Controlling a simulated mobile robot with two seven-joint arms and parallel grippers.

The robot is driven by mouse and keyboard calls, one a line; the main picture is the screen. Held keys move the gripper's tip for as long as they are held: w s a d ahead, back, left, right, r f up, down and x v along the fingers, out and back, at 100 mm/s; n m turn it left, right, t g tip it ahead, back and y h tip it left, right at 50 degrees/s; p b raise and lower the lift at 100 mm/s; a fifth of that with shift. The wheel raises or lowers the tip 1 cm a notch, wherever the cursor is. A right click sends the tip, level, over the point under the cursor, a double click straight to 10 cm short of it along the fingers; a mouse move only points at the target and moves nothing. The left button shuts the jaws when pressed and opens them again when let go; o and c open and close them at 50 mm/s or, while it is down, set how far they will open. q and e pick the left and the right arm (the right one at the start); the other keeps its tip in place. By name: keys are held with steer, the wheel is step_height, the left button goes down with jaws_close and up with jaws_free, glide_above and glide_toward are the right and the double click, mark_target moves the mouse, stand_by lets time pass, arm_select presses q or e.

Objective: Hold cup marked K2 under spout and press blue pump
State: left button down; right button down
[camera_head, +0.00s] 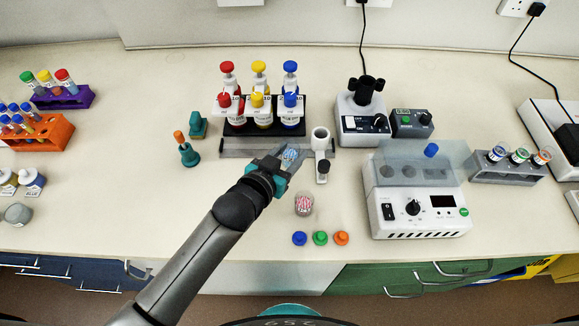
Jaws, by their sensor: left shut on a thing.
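My left gripper (285,165) is shut on a small container with blue-and-white contents (291,155). I cannot read a K2 mark on it. The held container is in front of the pump rack, below the blue column in the picture. My right gripper is not in view.
Red (227,67) and yellow (259,67) pumps stand left of the blue one. A clear jar with pink contents (304,203) and several coloured caps (320,238) stand in front.

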arm_select(q)
steer(key=shift+w+b, duration=1.35)
steer(key=shift+w, duration=2.75)
